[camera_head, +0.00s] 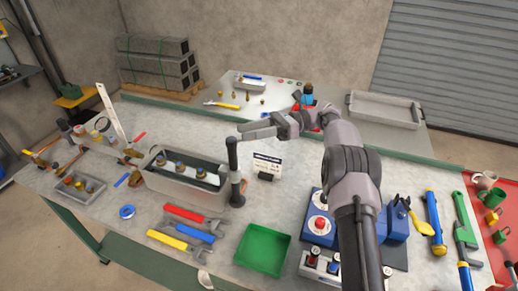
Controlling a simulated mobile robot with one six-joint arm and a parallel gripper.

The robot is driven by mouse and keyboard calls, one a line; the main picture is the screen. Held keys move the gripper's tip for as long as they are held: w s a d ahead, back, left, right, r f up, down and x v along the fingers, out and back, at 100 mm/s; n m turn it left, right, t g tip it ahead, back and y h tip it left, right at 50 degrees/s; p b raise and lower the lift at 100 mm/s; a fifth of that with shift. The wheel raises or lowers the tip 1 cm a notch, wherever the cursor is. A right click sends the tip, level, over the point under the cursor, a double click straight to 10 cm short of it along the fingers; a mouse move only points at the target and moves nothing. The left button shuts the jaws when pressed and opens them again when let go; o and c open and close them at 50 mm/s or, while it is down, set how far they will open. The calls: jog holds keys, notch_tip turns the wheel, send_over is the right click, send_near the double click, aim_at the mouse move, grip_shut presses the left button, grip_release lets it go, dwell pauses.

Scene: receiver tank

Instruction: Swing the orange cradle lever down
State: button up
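I cannot make out an orange cradle lever for certain in the head view. A red and blue device (307,98) stands behind my wrist at the back of the bench, and my arm hides part of it. My gripper (242,131) reaches to the left above the middle of the bench. Its two fingers show apart, with nothing seen between them. The fingertips appear close to the top of an upright black post (234,155); I cannot tell whether they touch it.
A grey bin (158,184) with brass-topped parts stands left of the post. Wrenches (195,215) and a green tray (262,250) lie in front. A blue box with a red button (320,224) sits near my arm.

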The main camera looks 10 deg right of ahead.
jog(key=s+d+r+p, duration=0.1)
jog(key=s, duration=0.7)
jog(key=s+d+r+p, duration=0.1)
jog(key=s+p, duration=0.1)
jog(key=s, duration=0.6)
jog(key=shift+d+r, duration=0.25)
jog(key=shift+c, duration=0.5)
